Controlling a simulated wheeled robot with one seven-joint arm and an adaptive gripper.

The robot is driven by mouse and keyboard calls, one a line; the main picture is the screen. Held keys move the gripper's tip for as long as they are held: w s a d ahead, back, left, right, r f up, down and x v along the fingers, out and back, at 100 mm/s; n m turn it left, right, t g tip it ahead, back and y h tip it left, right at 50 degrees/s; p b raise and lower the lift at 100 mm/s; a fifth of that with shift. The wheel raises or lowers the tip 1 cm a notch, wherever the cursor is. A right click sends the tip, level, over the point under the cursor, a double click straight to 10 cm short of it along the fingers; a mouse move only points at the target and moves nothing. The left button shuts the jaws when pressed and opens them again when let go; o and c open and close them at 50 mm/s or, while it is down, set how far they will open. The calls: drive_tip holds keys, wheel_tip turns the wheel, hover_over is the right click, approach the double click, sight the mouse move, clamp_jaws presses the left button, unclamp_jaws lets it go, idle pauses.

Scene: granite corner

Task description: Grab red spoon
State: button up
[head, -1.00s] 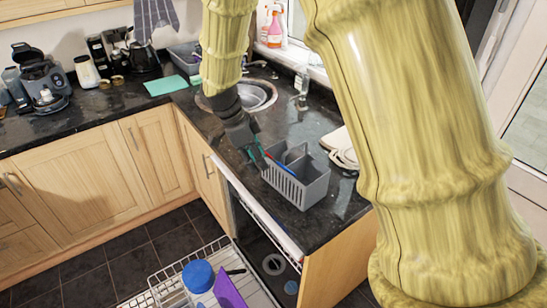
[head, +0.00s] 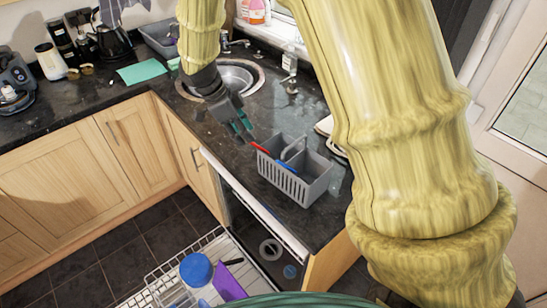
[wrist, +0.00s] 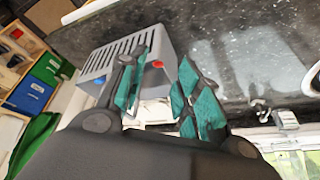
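The red spoon (head: 260,147) shows as a red handle sticking out of the left side of a grey slotted cutlery caddy (head: 312,187) on the dark granite counter. Its lower part is hidden in the caddy. In the wrist view its red tip (wrist: 158,64) appears between my fingers, beyond them. My gripper (head: 243,126) is just left of and behind the handle, apart from it. In the wrist view the teal fingers of my gripper (wrist: 165,98) are spread with an empty gap.
A blue utensil (head: 287,168) stands in the same caddy, close to the red spoon. A round sink (head: 236,78) lies behind my gripper. An open dishwasher rack (head: 160,285) holding a blue bowl (head: 196,270) is below the counter. Counter left of the caddy is clear.

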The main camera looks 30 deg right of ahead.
sight(252, 143)
drive_tip(key=shift+p+x, duration=1.6)
drive_tip(key=shift+x, duration=1.25)
drive_tip(key=shift+s, duration=0.1)
clamp_jaws()
